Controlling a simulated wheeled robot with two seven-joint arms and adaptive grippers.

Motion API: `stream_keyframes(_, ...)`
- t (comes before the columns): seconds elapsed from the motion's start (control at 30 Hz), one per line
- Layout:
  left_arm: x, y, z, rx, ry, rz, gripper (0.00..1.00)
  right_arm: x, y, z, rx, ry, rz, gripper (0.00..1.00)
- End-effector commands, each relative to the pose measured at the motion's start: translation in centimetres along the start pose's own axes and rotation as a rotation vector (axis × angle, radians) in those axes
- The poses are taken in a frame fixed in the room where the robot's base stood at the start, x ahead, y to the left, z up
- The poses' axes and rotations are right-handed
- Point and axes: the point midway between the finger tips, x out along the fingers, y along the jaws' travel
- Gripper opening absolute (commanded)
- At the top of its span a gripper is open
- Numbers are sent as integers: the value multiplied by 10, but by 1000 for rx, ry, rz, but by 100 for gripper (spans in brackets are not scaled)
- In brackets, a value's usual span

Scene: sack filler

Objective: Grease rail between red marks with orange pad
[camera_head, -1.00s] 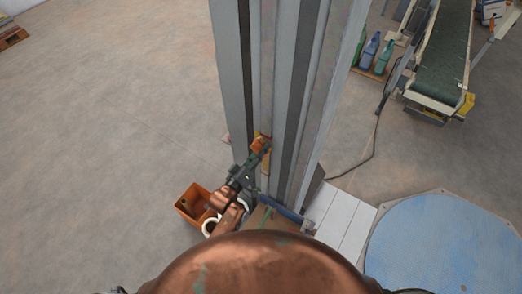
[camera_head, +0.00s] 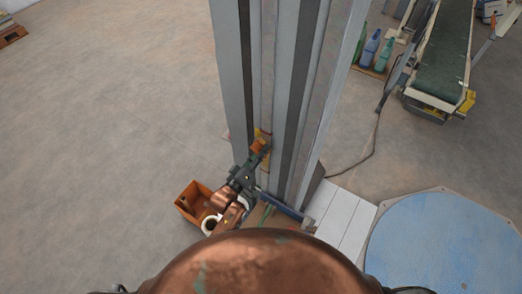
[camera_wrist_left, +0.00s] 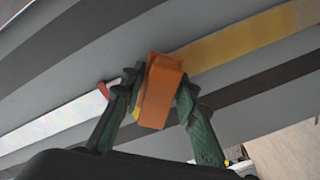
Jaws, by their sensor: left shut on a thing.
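My left gripper (camera_head: 256,158) is shut on the orange pad (camera_head: 260,142) in front of the tall grey column. In the left wrist view the orange pad (camera_wrist_left: 160,88) sits between the two dark green fingers of the gripper (camera_wrist_left: 158,95), against or very close to the rail. The rail (camera_wrist_left: 60,122) is a pale strip on the left of the pad. On the right of the pad it carries a yellow-brown smear (camera_wrist_left: 240,42). A small red mark (camera_wrist_left: 103,90) shows at the rail's edge by the left finger. My right gripper is not in view.
An orange bin (camera_head: 190,203) and a white roll (camera_head: 211,225) are beside my left arm. A blue round plate (camera_head: 440,245) lies at the right. Bottles (camera_head: 377,52) and a conveyor (camera_head: 443,50) stand at the back right.

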Motion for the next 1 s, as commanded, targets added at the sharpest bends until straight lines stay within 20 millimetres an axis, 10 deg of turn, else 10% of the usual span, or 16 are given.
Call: stream_keyframes(1.0,0,-54,47,0,-1,-1,9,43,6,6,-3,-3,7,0)
